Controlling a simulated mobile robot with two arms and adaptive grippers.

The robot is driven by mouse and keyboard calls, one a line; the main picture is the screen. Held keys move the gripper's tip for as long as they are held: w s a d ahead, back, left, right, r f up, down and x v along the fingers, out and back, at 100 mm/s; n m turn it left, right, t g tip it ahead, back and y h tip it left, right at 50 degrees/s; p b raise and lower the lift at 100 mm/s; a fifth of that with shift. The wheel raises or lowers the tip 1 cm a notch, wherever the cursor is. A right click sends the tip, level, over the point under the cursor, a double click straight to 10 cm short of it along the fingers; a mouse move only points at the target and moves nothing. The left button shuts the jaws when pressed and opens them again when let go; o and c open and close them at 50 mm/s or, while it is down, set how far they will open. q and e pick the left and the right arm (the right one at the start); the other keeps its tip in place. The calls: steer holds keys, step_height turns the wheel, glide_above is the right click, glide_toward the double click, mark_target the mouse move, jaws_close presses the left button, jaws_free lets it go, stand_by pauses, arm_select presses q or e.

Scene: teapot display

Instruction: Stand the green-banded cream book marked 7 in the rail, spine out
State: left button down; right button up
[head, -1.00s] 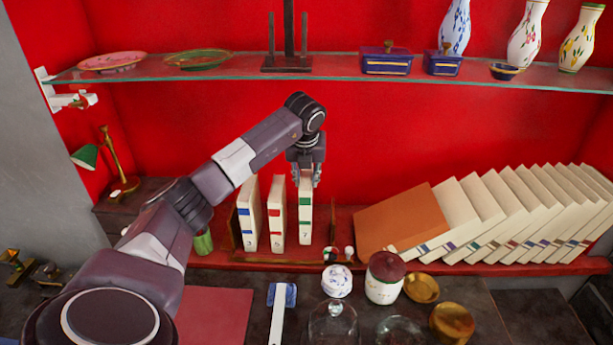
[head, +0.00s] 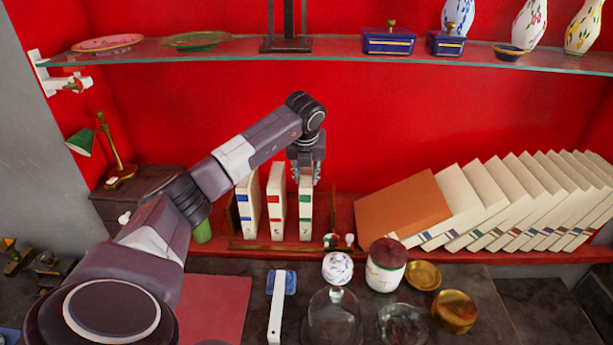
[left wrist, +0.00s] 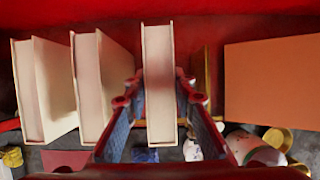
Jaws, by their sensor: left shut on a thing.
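The green-banded cream book marked 7 (head: 306,214) stands upright in the rail (head: 272,246), its banded spine facing out. It is at the right of the blue-banded book (head: 248,208) and the red-banded book (head: 276,205), with a gap beside the red one. My left gripper (head: 306,176) is at its top, shut on it from above. In the left wrist view the book (left wrist: 159,75) shows from above between the two fingers. The book's foot is partly hidden by the rail's front bar, so I cannot tell its exact contact. My right gripper is not in view.
A row of leaning cream books (head: 500,205) and an orange-brown board (head: 402,208) fill the shelf to the right. A lidded jar (head: 385,266), a small patterned pot (head: 337,267) and a glass dome (head: 334,316) stand in front. A glass shelf (head: 340,57) crosses above.

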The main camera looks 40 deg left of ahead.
arm_select(q)
steer(key=shift+f, duration=0.1)
steer(key=c, duration=1.5)
jaws_free()
steer(key=shift+c, duration=0.2)
steer(key=shift+d+f, duration=0.1)
steer(key=shift+f, duration=0.05)
steer(key=shift+s+r, duration=0.1)
steer(key=shift+r, duration=0.45)
steer(key=v, duration=1.1)
steer(key=shift+s+d, duration=0.1)
steer(key=shift+d, duration=0.05)
